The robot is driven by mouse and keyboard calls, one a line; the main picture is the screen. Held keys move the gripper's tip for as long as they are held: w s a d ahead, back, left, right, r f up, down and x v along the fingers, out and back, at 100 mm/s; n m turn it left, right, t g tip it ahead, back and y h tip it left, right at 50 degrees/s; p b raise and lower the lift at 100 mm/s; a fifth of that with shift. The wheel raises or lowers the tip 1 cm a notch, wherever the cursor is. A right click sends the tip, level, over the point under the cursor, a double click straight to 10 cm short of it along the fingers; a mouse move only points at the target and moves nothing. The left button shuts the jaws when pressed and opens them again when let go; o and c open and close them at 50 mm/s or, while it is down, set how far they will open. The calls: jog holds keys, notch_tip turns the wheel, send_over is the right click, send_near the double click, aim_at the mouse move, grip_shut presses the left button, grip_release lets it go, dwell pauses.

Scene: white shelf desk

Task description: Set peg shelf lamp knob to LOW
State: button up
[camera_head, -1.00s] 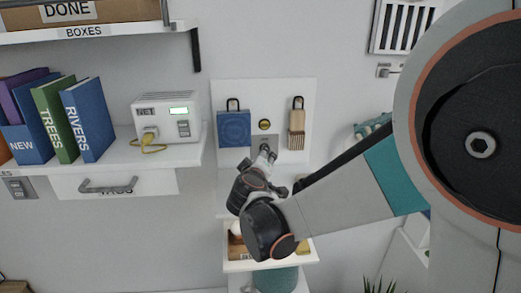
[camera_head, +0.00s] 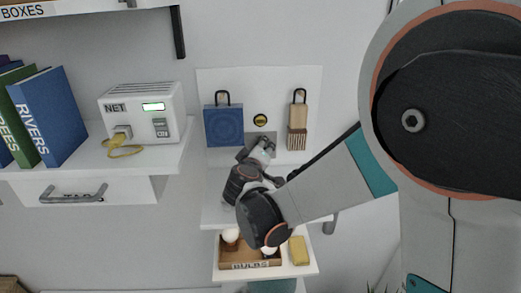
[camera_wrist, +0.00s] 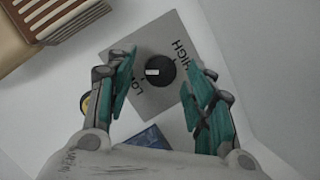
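The lamp knob (camera_wrist: 160,68) is a round black dial with a white mark, mounted on a square grey plate (camera_wrist: 150,101). The words HIGH and LOW are printed on the plate on opposite sides of the knob. The white mark faces the lower left in the wrist view; which word it lines up with is hard to tell. My gripper (camera_wrist: 158,68) is open, its teal-padded fingers on either side of the knob and apart from it. In the head view my gripper (camera_head: 262,146) is in front of the plate on the white peg panel (camera_head: 280,82) and hides the knob.
A blue square item (camera_head: 223,126) and a wooden brush-like item (camera_head: 298,115) hang on either side of the plate, with a yellow-and-black round piece (camera_head: 260,120) above. Below is a BULBS tray (camera_head: 250,265) and a yellow block (camera_head: 298,250). A NET box (camera_head: 140,112) stands left.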

jog(key=c, duration=1.1)
jog(key=shift+f, duration=0.1)
jog(key=n+h+b, duration=0.1)
jog(key=n+b, duration=0.1)
jog(key=shift+a+f+t+b, duration=0.1)
jog(key=shift+f+t+b, duration=0.05)
jog(key=shift+t+b, duration=0.2)
jog(key=shift+n+h+b, duration=0.5)
jog(key=shift+n+b, duration=0.8)
jog(key=shift+t, duration=0.25)
jog(key=o, duration=1.1)
